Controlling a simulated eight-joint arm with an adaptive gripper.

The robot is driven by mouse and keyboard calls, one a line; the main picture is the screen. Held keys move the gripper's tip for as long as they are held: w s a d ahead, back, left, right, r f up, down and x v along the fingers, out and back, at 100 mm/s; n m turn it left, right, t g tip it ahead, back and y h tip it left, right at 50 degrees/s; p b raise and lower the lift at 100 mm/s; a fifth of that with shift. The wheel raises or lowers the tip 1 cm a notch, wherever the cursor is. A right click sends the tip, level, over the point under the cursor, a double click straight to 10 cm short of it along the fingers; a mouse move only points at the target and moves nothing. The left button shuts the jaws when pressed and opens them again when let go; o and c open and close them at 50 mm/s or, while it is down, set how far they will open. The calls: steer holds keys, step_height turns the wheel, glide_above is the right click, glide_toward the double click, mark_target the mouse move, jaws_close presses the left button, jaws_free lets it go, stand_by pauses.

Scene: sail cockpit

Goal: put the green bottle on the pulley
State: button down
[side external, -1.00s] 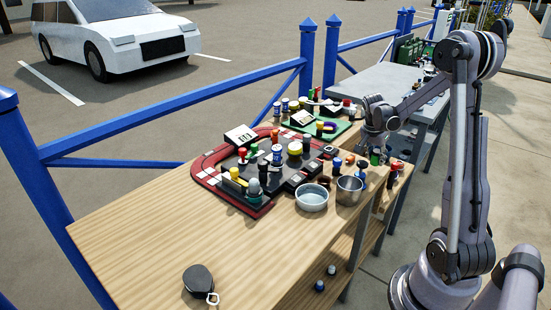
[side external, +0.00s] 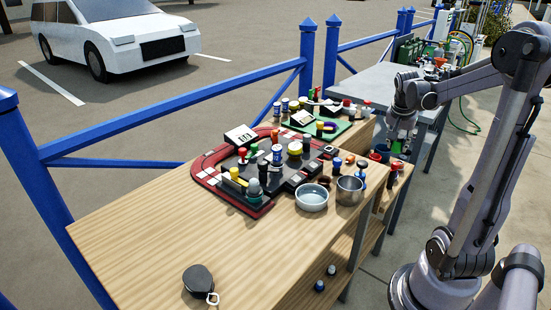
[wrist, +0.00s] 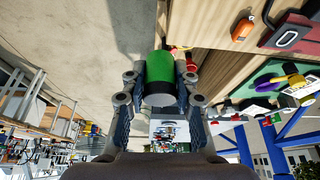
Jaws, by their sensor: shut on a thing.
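My gripper (side external: 401,138) is shut on the green bottle (wrist: 160,68) and holds it up, beyond the right edge of the wooden table. In the wrist view the fingers of my gripper (wrist: 160,84) are on both sides of the bottle. In the side view only a small green part of the bottle (side external: 397,147) shows below the fingers. The pulley (side external: 198,278), a rounded black block with a metal shackle, lies on the near left of the wooden table, far from my gripper.
A red-edged black board (side external: 252,205) with many small items covers the table's middle. A pale bowl (side external: 311,198) and a metal cup (side external: 349,190) stand beside it. The wooden table (side external: 150,230) is bare around the pulley. A blue railing (side external: 180,105) runs behind.

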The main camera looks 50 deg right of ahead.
steer(key=w+a+n+t+y, duration=0.1)
steer(key=w+a+n+t, duration=0.1)
steer(key=w+a+n, duration=0.75)
steer(key=n+t+y, duration=0.1)
steer(key=n+y, duration=0.5)
steer(key=n, duration=0.9)
glide_above(193, 278)
steer(key=s+d, duration=0.1)
steer(key=f, duration=0.3)
steer(key=shift+s+d+f, duration=0.1)
steer(key=shift+d+f, duration=0.1)
steer(key=shift+f, duration=0.05)
steer(key=shift+a+f, duration=0.3)
steer(key=shift+f, duration=1.9)
steer(key=shift+f, duration=0.1)
